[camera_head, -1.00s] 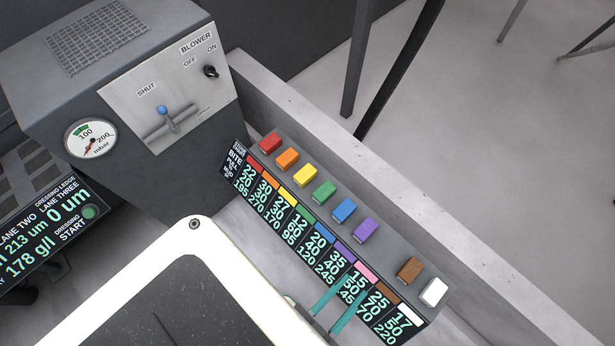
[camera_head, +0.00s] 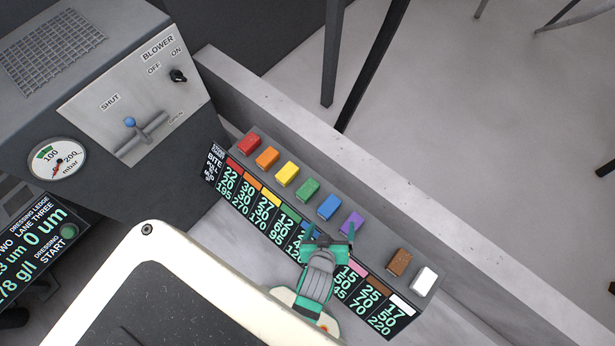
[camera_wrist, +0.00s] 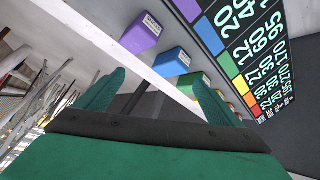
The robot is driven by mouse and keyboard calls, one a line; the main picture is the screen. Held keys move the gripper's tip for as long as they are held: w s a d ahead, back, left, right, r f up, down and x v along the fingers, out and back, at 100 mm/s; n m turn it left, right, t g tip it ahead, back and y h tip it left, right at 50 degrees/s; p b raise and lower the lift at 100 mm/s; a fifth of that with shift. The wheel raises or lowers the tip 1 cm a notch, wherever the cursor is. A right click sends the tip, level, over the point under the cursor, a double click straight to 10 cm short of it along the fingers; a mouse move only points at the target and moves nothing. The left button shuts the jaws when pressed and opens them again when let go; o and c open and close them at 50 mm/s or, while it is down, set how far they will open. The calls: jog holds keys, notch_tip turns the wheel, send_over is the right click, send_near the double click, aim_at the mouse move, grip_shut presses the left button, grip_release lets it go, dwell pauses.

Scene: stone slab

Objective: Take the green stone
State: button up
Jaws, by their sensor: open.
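The green stone (camera_head: 307,189) is a small block in a row of coloured stones on a sloped grey rack, between the yellow stone (camera_head: 287,174) and the blue stone (camera_head: 329,206). In the wrist view the green stone (camera_wrist: 194,85) shows partly, beyond the blue stone (camera_wrist: 172,62) and near the right finger. My gripper (camera_head: 330,234) is open and empty. In the head view its fingers are below the blue and purple stones, apart from the green stone. In the wrist view my gripper (camera_wrist: 157,92) points along the row.
The purple stone (camera_head: 352,223) is near my right finger. Red (camera_head: 249,144), orange (camera_head: 267,158), brown (camera_head: 399,261) and white (camera_head: 424,280) stones share the rack. A label board (camera_head: 290,230) runs along its front. A pale ledge (camera_head: 400,190) stands behind.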

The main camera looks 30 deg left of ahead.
aim_at(308, 188)
jog(key=w+a+f+n+g, duration=0.1)
jog(key=w+a, duration=0.1)
jog(key=w+a+f+n+g, duration=0.1)
jog(key=w+a, duration=0.1)
jog(key=w+a+f+n+g, duration=0.1)
jog(key=w+a+n, duration=0.1)
jog(key=shift+w+a+g, duration=0.1)
jog(key=shift+w+g, duration=0.1)
jog(key=shift+g, duration=0.2)
jog(key=w+a+r+n+g, duration=0.4)
jog(key=a+r+n+g, duration=0.1)
jog(key=a, duration=0.2)
jog(key=shift+n, duration=0.3)
jog(key=shift+s+a+f, duration=0.1)
jog(key=shift+a+f, duration=0.2)
jog(key=shift+f, duration=1.5)
jog(key=shift+w+a+f, duration=0.1)
jog(key=shift+a+f, duration=0.2)
jog(key=shift+f, duration=1.45)
jog(key=shift+s+a+f, duration=0.1)
jog(key=shift+a+f, duration=0.2)
jog(key=shift+f, duration=1.5)
jog(key=c, duration=1.3)
